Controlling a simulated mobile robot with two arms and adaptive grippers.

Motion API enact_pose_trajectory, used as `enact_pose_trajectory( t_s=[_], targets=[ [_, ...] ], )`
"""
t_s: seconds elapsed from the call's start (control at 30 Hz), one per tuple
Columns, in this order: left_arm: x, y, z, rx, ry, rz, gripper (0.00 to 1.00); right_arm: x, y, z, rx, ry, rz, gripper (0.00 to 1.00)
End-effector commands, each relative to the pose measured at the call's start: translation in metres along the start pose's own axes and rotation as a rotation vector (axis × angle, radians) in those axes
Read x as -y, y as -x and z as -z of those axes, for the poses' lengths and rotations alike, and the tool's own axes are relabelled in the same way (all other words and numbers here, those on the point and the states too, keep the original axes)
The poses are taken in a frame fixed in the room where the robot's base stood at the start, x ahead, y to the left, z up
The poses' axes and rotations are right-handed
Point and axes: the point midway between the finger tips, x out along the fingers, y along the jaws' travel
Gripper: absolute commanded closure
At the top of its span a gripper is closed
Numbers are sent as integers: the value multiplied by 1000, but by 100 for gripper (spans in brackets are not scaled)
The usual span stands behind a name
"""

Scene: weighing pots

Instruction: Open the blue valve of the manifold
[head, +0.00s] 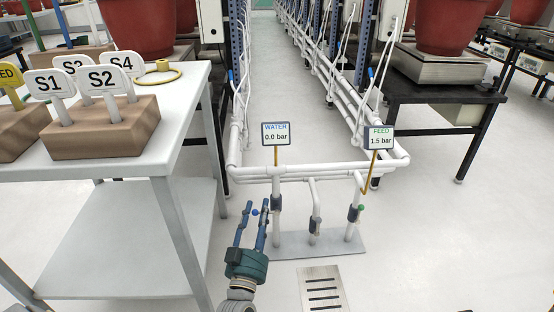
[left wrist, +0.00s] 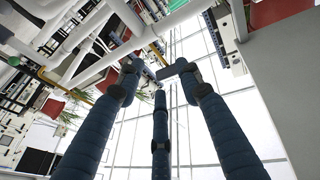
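The white pipe manifold (head: 320,170) stands on a grey floor plate (head: 318,245) in the head view. A small blue knob (head: 255,212), apparently the blue valve's, shows on the left upright pipe. My left gripper (head: 257,208) is just left of that pipe, its blue fingers apart, with the knob between the fingertips as seen from the head; contact cannot be told. In the left wrist view its fingers (left wrist: 159,75) are spread, and I cannot make out the knob. The WATER display (head: 275,134) reads 0.0 bar. My right gripper is not in view.
A green knob (head: 361,207) is on the right upright pipe, below the FEED display (head: 379,138) reading 1.5 bar. A middle pipe (head: 315,215) stands between. A white table (head: 180,130) with sign blocks is at left. A slotted drain (head: 323,290) lies in front.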

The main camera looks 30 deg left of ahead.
Motion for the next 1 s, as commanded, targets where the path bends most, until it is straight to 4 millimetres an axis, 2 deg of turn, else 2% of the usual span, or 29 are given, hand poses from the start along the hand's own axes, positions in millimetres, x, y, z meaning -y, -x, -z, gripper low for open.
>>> enact_pose_trajectory(
  t_s=[0.03, 0.47, 1.0],
  targets=[
    [-2, -1, 12, -19, 5, -6, 64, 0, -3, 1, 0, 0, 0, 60],
    [-20, -2, 96, -179, 60, -48, 64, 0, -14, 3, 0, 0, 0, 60],
    [-40, 12, 201, -377, 141, -112, 64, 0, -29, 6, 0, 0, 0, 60]
  ],
)
